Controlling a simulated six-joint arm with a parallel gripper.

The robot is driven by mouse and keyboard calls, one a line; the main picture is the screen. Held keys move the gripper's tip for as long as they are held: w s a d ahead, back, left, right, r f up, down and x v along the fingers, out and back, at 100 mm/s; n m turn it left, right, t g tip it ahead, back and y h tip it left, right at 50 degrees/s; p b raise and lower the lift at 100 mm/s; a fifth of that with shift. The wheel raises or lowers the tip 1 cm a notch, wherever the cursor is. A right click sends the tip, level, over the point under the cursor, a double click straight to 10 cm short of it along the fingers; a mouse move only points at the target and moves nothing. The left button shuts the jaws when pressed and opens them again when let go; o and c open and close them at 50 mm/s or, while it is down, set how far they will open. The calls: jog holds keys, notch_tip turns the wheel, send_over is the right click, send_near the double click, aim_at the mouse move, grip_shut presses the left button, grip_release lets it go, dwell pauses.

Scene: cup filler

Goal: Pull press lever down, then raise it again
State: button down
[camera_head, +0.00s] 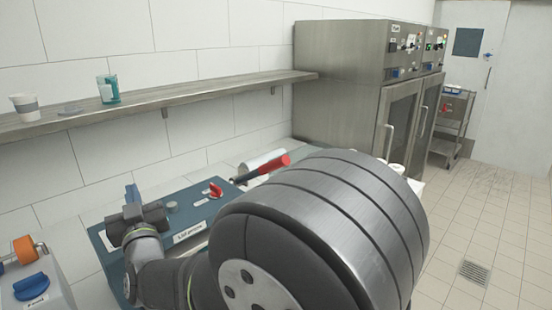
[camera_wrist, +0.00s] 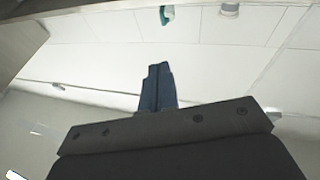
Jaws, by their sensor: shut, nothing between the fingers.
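The press lever shows in the head view as a dark rod with a red grip (camera_head: 274,164), tilted slightly upward to the right. Its lower end is near the blue press panel (camera_head: 100,240), which carries a "Lid press" label. My gripper (camera_head: 133,190) is left of the lever, over the panel's left side, with its blue fingers pointing up. It is apart from the lever. In the wrist view the blue fingers (camera_wrist: 158,68) are shut together with nothing between them; the lever does not show there. My large arm joint hides the right part of the press.
A red knob (camera_head: 216,190) sits on the panel near the lever. A wall shelf (camera_head: 160,102) above holds a white cup (camera_head: 25,107) and a teal-banded cup (camera_head: 108,89). A device with an orange part (camera_head: 24,249) is at left. Steel cabinets (camera_head: 345,95) stand behind.

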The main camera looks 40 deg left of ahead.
jog(key=w+r+m+t+h, duration=0.2)
jog(key=w+r+m+t, duration=0.1)
jog(key=w+t, duration=0.4)
jog(key=r+m+t+h, duration=0.1)
jog(key=m+t+h, duration=0.45)
jog(key=h, duration=1.15)
send_over(261, 169)
jog(key=shift+r+n+t, duration=0.2)
jog(key=shift+n+t, duration=0.25)
jog(key=shift+s+d+f, duration=0.25)
jog(key=shift+d+f, duration=0.35)
jog(key=shift+f, duration=0.2)
jog(key=shift+s+d+f, duration=0.2)
jog(key=shift+d+f, duration=0.35)
jog(key=shift+f, duration=0.25)
jog(key=shift+f, duration=0.1)
